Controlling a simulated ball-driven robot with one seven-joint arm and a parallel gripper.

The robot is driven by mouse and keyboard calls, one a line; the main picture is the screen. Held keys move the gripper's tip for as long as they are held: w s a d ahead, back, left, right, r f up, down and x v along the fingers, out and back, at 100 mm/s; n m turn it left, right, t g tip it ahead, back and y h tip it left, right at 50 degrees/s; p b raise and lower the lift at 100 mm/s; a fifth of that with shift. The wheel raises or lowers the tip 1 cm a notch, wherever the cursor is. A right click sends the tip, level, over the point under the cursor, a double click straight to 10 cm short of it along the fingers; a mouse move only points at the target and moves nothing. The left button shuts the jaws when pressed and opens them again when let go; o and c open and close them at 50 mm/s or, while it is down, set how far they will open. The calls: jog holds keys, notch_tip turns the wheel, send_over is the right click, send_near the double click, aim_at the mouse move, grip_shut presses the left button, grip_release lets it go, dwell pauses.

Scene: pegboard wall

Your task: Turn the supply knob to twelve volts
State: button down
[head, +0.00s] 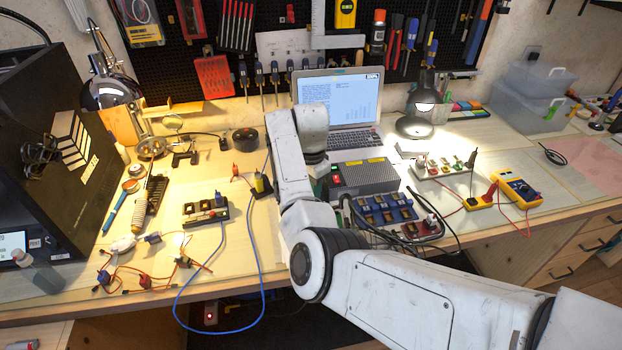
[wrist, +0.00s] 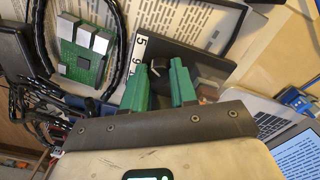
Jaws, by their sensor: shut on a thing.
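The supply is a grey box with a dark front (head: 366,179) and a lit red switch, on the bench below the laptop in the head view. In the wrist view its dark panel (wrist: 190,62) lies beyond my fingers. My gripper (wrist: 160,72) has two green fingers, with the small dark supply knob (wrist: 158,71) between their tips. It is shut on the knob, which is partly covered by the fingers. The knob's pointer and scale marks cannot be read. In the head view my own arm hides the gripper and the knob.
A blue module board (head: 385,209) and dark cables crowd the supply's front. The laptop (head: 340,105) stands behind it. A lit lamp (head: 415,118), a terminal strip (head: 444,166) and a yellow multimeter (head: 517,188) are to the right. A blue cable (head: 258,285) loops over the bench's front edge.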

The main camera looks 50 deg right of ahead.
jog(key=n+p, duration=0.1)
jog(key=n, duration=0.1)
jog(key=n+p, duration=0.2)
jog(key=shift+r+n+p, duration=0.2)
jog(key=shift+n+p, duration=0.1)
jog(key=n+p, duration=0.2)
jog(key=n, duration=0.2)
jog(key=shift+d+n, duration=0.1)
jog(key=shift+n, duration=0.2)
jog(key=n+p, duration=0.2)
jog(key=n, duration=0.2)
jog(key=shift+f+n, duration=0.1)
jog(key=shift+n, duration=0.2)
jog(key=shift+w+n+p, duration=0.1)
jog(key=shift+n+p, duration=0.5)
jog(key=shift+n, duration=1.6)
jog(key=c, duration=1.2)
grip_release()
jog(key=shift+o, duration=0.2)
notch_tip(320, 180, up, 11)
jog(key=shift+f, duration=0.15)
